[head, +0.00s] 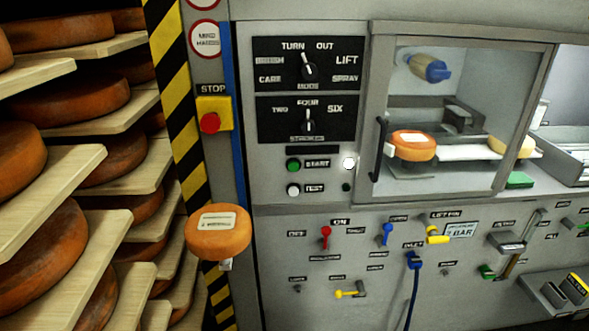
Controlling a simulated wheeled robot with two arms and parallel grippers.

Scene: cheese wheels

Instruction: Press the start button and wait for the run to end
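The green start button (293,165) sits on the grey control panel, left of its START label. A small round white light (348,162), which looks lit, is to the right of that label. A white test button (293,190) is just below the start button. Behind the framed window door (468,175), an orange cheese wheel (413,146) with a pale label sits in the machine, below a blue roller-like part (428,68). Neither of my grippers is in view, and nothing touches the start button.
A red stop button (209,122) on a yellow box is left of the panel. Two knobs, mode (308,69) and a lower one (308,124), are above the start button. A labelled cheese wheel (218,234) stands out at lower left. Shelves of cheese (75,168) fill the left.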

